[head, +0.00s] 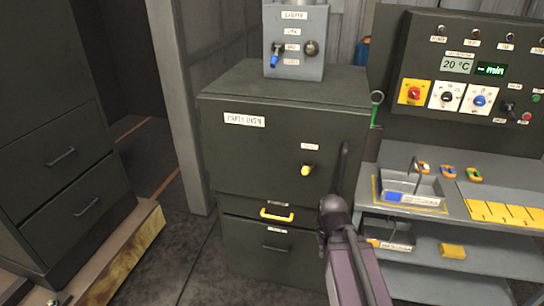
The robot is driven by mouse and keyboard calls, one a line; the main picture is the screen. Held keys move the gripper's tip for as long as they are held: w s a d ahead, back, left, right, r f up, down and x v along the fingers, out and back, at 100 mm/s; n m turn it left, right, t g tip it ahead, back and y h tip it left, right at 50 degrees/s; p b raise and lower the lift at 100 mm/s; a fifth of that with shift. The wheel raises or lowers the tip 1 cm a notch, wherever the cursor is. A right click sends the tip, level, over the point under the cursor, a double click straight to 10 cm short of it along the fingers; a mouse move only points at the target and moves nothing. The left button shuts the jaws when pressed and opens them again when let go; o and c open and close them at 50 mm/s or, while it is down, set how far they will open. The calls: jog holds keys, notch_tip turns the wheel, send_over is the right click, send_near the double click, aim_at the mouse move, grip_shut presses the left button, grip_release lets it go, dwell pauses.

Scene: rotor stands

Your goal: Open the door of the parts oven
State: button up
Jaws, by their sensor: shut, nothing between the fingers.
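The parts oven (262,150) is a dark grey-green cabinet in the middle of the head view, with a white name label at its upper left. Its door looks closed against the body. A yellow knob (306,170) sits on the door below a small label. A dark upright bar handle (344,160) stands near the door's right edge. My gripper (331,205) is at the end of my arm, low in front of the door's right side, by the handle's lower end. It is shut and empty. Its fingertips are hard to make out, and I cannot tell whether it touches the handle.
A grey switch box (296,42) stands on the oven. At right are a control panel (468,75) and a shelf bench (450,225) with a tray (410,188).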

jog(key=o, duration=0.7)
jog(key=shift+w+d+f, duration=0.1)
jog(key=shift+c, duration=0.2)
jog(key=shift+o, duration=0.9)
jog(key=shift+w+d+f+h+b, duration=0.15)
jog(key=shift+w+f+h+b, duration=0.05)
jog(key=shift+h+b, duration=0.1)
jog(key=m+t+h+b, duration=1)
jog(key=t+h+b, duration=0.1)
jog(key=t+h, duration=0.15)
send_near(339, 178)
jog(key=shift+s+a+r+g+h, duration=0.1)
jog(key=shift+s+a+g+h, duration=0.1)
jog(key=shift+s+a, duration=0.3)
jog(key=shift+s+a+r+g+h, duration=0.15)
jog(key=shift+s+a, duration=0.1)
jog(key=shift+a, duration=0.5)
jog(key=x, duration=1.4)
jog(key=shift+f, duration=0.2)
